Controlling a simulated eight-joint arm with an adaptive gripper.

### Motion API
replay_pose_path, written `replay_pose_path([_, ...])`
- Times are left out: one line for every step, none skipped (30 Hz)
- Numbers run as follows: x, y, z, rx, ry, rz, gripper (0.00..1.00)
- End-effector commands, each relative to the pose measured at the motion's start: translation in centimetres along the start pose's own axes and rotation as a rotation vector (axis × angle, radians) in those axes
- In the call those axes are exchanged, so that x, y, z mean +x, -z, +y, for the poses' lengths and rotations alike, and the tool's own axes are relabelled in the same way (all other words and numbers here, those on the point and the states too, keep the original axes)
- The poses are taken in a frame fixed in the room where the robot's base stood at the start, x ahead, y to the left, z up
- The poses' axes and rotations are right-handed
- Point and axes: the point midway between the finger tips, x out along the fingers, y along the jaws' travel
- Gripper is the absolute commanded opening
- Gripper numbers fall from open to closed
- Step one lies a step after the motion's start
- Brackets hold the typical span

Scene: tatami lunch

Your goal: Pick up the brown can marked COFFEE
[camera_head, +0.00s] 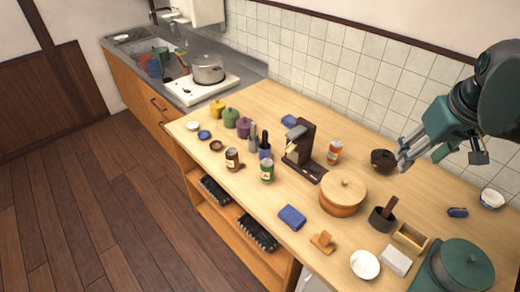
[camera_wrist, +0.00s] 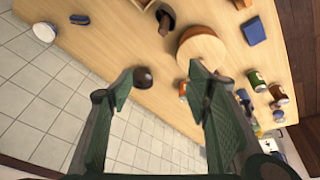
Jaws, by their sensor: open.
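The brown can (camera_head: 232,159) with a pale label stands upright on the wooden counter, left of the green can (camera_head: 267,171). Its lettering is too small to read. In the wrist view the brown can (camera_wrist: 279,94) shows at the right, beyond the right finger and beside the green can (camera_wrist: 257,80). My gripper (camera_head: 402,158) is over the right part of the counter, far to the right of the brown can. It is open and empty, with its fingers wide apart in the wrist view (camera_wrist: 160,77).
A dark round pot (camera_head: 382,160) is close by my gripper. An orange can (camera_head: 334,152), a coffee machine (camera_head: 300,150) and a round wooden container (camera_head: 343,196) stand between my gripper and the brown can. A tiled wall (camera_head: 360,75) runs behind the counter.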

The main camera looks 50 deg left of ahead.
Motion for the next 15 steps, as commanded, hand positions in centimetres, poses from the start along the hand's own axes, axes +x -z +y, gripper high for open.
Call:
replay_pose_path([0.1, 1.4, -0.8, -0.028, 0.009, -0.006, 0.49])
replay_pose_path([0.2, 2.1, -1.3, -0.044, 0.014, -0.010, 0.49])
replay_pose_path([0.4, 3.0, -1.9, -0.065, 0.020, -0.015, 0.49])
replay_pose_path([0.5, 3.6, -2.4, -0.080, 0.025, -0.019, 0.49])
replay_pose_path([0.7, 4.3, -2.9, -0.095, 0.030, -0.022, 0.49])
replay_pose_path([0.9, 5.1, -3.5, -0.117, 0.036, -0.027, 0.49])
replay_pose_path([1.1, 5.7, -4.1, -0.133, 0.041, -0.031, 0.49])
replay_pose_path([1.2, 6.4, -4.6, -0.148, 0.045, -0.035, 0.49])
replay_pose_path([1.4, 7.2, -5.3, -0.168, 0.052, -0.040, 0.49])
replay_pose_path([1.6, 7.8, -5.9, -0.185, 0.056, -0.043, 0.49])
replay_pose_path([1.8, 8.5, -6.5, -0.201, 0.061, -0.046, 0.49])
replay_pose_path([2.0, 9.3, -7.2, -0.222, 0.067, -0.052, 0.49])
replay_pose_path([2.2, 9.9, -7.9, -0.237, 0.072, -0.056, 0.49])
replay_pose_path([2.4, 10.4, -8.4, -0.253, 0.076, -0.059, 0.49])
replay_pose_path([2.7, 11.2, -9.3, -0.274, 0.082, -0.064, 0.49])
